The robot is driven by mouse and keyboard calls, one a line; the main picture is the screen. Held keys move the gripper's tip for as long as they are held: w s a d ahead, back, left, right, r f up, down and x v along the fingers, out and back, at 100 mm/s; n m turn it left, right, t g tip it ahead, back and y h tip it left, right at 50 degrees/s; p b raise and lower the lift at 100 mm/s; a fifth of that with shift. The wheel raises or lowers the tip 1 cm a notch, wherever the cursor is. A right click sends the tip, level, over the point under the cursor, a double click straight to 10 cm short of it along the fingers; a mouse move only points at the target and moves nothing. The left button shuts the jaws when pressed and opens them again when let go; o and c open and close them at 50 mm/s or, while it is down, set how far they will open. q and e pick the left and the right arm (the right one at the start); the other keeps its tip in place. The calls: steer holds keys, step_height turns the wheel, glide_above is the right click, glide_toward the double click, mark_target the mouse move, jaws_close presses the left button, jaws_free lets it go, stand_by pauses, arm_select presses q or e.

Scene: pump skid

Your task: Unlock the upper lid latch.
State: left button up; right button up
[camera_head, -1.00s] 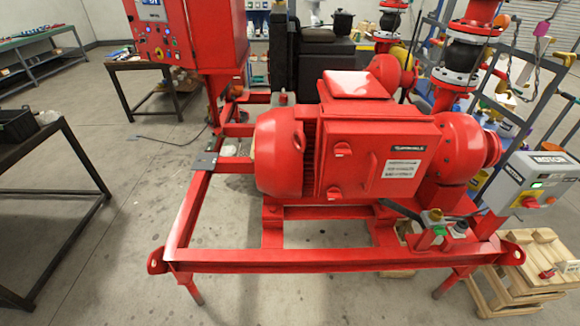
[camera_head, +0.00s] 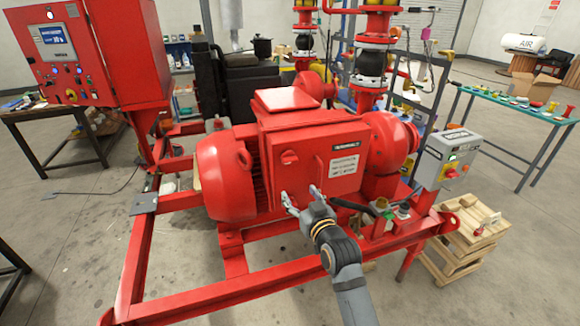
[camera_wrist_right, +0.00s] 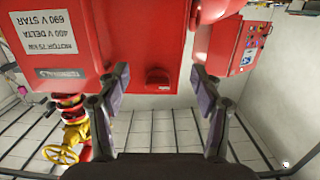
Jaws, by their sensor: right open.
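The red motor terminal box (camera_head: 315,150) has a front lid with a small red upper latch (camera_head: 290,158) near its top left. The same latch shows in the wrist view (camera_wrist_right: 157,82), where the picture is upside down. My right gripper (camera_head: 299,197) is open and empty, in front of the lid and lower in the picture than the upper latch. In the wrist view its spread fingers (camera_wrist_right: 159,74) frame the latch with space on both sides. The fingers do not appear to touch it. The lower latch area is hidden behind my right gripper. My left gripper is not in view.
The red skid frame (camera_head: 235,292) runs below the motor. A grey motor control box (camera_head: 448,158) stands at right, above wooden pallets (camera_head: 450,258). A red control cabinet (camera_head: 85,55) stands at back left. A yellow handwheel (camera_wrist_right: 60,154) shows in the wrist view.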

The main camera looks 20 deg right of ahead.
steer(key=t, duration=0.1)
glide_toward(291, 162)
steer(key=w+p, duration=0.2)
steer(key=w, duration=0.8)
steer(key=shift+p, duration=0.4)
steer(key=shift+w+a, duration=0.1)
steer(key=shift+w, duration=0.35)
steer(key=shift+c, duration=0.3)
steer(key=c, duration=1.1)
